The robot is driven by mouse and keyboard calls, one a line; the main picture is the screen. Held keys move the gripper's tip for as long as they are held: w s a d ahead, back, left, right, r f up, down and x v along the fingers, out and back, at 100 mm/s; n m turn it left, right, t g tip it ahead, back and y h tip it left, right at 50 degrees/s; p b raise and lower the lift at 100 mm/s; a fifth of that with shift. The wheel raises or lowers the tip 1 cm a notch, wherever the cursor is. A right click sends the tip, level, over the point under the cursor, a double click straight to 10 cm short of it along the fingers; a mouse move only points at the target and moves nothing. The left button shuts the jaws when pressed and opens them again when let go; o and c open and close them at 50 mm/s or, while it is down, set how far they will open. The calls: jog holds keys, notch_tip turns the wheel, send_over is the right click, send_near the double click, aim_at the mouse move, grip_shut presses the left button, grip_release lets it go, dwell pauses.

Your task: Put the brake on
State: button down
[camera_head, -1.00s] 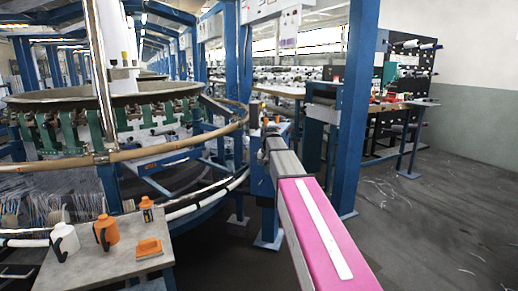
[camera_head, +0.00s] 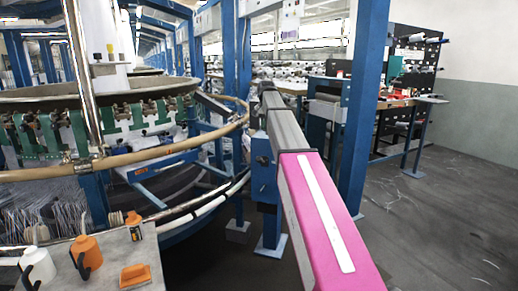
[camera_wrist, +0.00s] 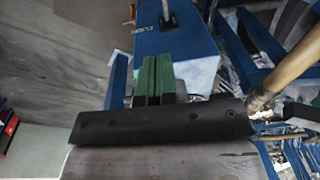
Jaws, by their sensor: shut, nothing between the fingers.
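My gripper (camera_wrist: 154,62) shows in the wrist view as two green fingers shut together with nothing between them. They point at a blue housing (camera_wrist: 178,40) that has a small label on its face. A dark, narrow lever-like part (camera_wrist: 166,14) stands at the top of that housing, apart from the fingertips; I cannot tell if it is the brake. In the head view my pink and grey arm reaches forward beside the circular loom (camera_head: 110,110), and my gripper is hidden behind it. A blue post with a dark knob (camera_head: 263,160) stands just left of my arm.
The loom's tan ring rail (camera_head: 150,155) curves close to the left of my arm; it also shows in the wrist view (camera_wrist: 290,72). A small table (camera_head: 150,265) with orange and white bottles stands at lower left. Blue uprights (camera_head: 364,100) stand right.

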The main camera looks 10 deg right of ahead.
jog(key=shift+w+r, duration=0.1)
jog(key=shift+w, duration=0.3)
send_over(261, 160)
jog(key=w+d, duration=0.2)
jog(key=w, duration=0.2)
notch_tip(261, 160, down, 10)
jog(key=r, duration=0.1)
jog(key=f, duration=0.1)
jog(key=a+f, duration=0.1)
jog(key=s+f, duration=0.1)
jog(key=shift+s+a+f, duration=0.1)
jog(key=shift+a+f, duration=0.05)
jog(key=shift+f, duration=0.1)
jog(key=shift+s+a+f, duration=0.15)
jog(key=shift+a+f, duration=0.1)
jog(key=shift+f, duration=0.2)
